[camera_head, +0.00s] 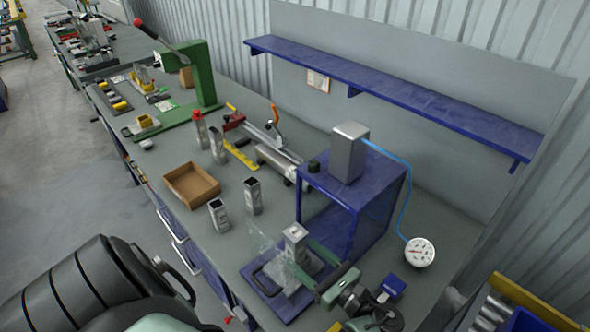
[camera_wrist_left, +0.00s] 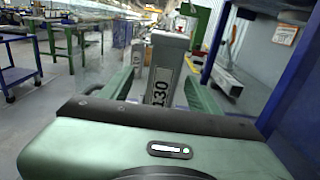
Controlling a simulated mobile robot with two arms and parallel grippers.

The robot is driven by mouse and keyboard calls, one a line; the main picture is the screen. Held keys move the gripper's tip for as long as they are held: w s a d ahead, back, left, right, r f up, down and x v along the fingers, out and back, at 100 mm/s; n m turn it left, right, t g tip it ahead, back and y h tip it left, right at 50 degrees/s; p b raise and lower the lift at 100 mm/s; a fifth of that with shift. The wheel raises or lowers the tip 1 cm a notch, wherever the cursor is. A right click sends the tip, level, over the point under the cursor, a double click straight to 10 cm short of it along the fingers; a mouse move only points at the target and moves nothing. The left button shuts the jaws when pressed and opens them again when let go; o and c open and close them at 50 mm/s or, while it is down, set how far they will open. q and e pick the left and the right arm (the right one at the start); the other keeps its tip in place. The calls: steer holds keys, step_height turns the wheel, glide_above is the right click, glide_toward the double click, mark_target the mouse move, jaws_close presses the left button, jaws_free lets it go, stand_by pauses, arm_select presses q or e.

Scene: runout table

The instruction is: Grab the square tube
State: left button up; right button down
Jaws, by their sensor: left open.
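A square metal tube (camera_head: 295,240) stands upright on the blue-edged fixture (camera_head: 279,307) at the front of the bench. In the left wrist view the tube (camera_wrist_left: 163,78) is marked "130" and stands between the two green fingers. My left gripper (camera_head: 303,264) reaches in from the lower right with its fingers open on either side of this tube. I cannot tell whether either finger touches it. The tube's lower part is partly hidden by the gripper. Other square tubes stand on the bench: one (camera_head: 252,195), one (camera_head: 219,215), and others farther back. My right gripper is not in view.
A blue stand (camera_head: 385,204) with a grey box (camera_head: 348,152) is close behind the gripper. A cardboard box (camera_head: 190,186) and green press (camera_head: 200,85) are farther left. A blue shelf (camera_head: 400,88) hangs behind.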

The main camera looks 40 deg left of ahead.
mark_target(301, 251)
arm_select(q)
steer(key=a+p, duration=0.1)
steer(key=a, duration=0.1)
steer(key=w+a, duration=0.1)
steer(key=a, duration=0.1)
steer(key=shift+p, duration=0.35)
steer(key=shift+a+f, duration=0.2)
steer(key=shift+a, duration=0.05)
steer(key=shift+s, duration=0.15)
steer(key=shift+d, duration=0.1)
jaws_close()
stand_by(0.5)
